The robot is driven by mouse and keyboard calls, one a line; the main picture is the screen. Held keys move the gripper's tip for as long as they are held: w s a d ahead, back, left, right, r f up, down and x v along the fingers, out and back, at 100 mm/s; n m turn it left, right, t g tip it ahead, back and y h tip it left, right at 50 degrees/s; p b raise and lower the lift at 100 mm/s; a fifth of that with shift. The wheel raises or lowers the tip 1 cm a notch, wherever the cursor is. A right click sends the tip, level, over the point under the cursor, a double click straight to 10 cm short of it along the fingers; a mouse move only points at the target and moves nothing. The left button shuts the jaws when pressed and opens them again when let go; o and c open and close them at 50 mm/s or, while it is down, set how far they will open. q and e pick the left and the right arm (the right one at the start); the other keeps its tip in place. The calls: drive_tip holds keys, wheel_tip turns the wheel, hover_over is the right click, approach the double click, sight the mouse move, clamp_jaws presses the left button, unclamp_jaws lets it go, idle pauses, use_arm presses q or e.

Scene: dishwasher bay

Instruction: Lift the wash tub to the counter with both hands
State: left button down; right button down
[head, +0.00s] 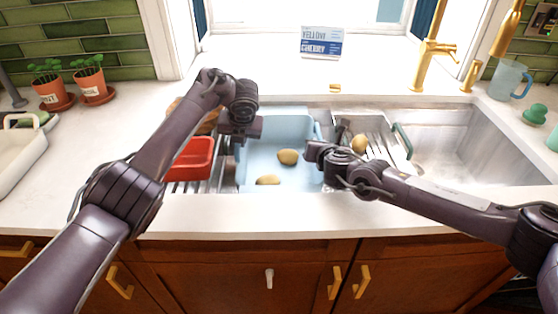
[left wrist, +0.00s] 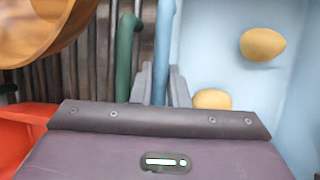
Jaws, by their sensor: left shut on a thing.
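The light blue wash tub (head: 260,150) sits in the sink. Two potatoes lie in it, one near the middle (head: 288,157) and one near the front (head: 268,180); both also show in the left wrist view (left wrist: 262,44). My left gripper (head: 240,132) is at the tub's left side. In the left wrist view its fingers (left wrist: 160,85) are shut on the tub's blue left rim (left wrist: 163,45). My right gripper (head: 316,152) is at the tub's right rim; its fingers are too small and dark to tell whether they grip it.
A red container (head: 192,158) and a wooden bowl (left wrist: 40,25) are left of the tub. A metal drainer (head: 380,150) with a green handle and a potato (head: 359,143) is to the right. The front counter edge (head: 250,215) is clear.

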use_arm(q)
drive_tip(key=shift+r, duration=0.1)
use_arm(e)
drive_tip(key=shift+r, duration=0.15)
